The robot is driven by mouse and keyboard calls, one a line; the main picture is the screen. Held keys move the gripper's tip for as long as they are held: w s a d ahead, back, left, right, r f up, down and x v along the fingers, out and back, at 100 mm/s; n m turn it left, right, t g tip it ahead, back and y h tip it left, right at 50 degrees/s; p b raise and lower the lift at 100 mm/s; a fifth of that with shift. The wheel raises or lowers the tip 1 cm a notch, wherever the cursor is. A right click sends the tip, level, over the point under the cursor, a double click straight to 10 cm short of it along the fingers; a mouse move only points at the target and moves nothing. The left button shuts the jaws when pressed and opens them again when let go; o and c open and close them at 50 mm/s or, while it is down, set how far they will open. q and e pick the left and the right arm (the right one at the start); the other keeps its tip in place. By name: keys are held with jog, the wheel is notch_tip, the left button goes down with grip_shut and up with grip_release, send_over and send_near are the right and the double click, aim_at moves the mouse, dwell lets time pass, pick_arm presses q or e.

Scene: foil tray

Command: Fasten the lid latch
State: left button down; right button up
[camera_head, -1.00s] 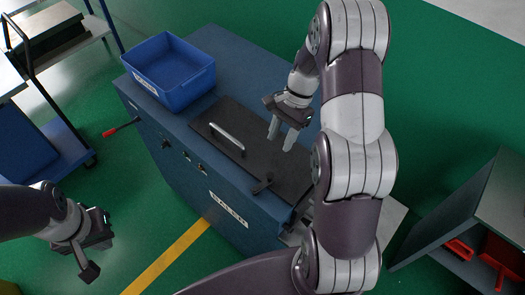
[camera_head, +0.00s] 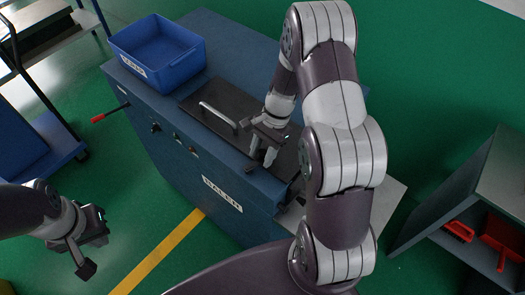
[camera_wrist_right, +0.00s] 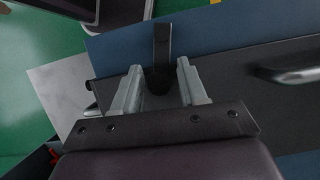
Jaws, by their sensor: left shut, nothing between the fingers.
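The black lid (camera_head: 225,103) lies flat on the blue cabinet, with a silver bar handle (camera_head: 218,117); both also show in the right wrist view, the lid (camera_wrist_right: 240,75) and the handle (camera_wrist_right: 290,75). The small dark latch (camera_head: 252,168) is at the lid's front edge, partly covered by my right gripper. In the right wrist view the latch (camera_wrist_right: 162,42) points away between my fingers. My right gripper (camera_head: 264,157) is open, its fingers on either side of the latch's round base; contact cannot be told. My left gripper (camera_head: 87,262) is shut and empty, off the cabinet's left.
A blue bin (camera_head: 158,55) stands on the blue cabinet (camera_head: 180,175), left of the lid. A red-handled lever (camera_head: 100,117) sticks out of the cabinet's left side. A grey shelf unit with red bins (camera_head: 458,230) stands at right. A trolley is at left.

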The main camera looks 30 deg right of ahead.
grip_shut()
jog(key=shift+w+a+r+n+p, duration=0.2)
jog(key=shift+w+n+p, duration=0.1)
jog(key=shift+n+p, duration=0.4)
jog(key=shift+w+n+g, duration=0.25)
jog(key=shift+n+g, duration=0.25)
jog(key=shift+n, duration=0.2)
jog(key=shift+f, duration=0.15)
jog(key=shift+o, duration=0.9)
grip_release()
jog(key=shift+h, duration=0.3)
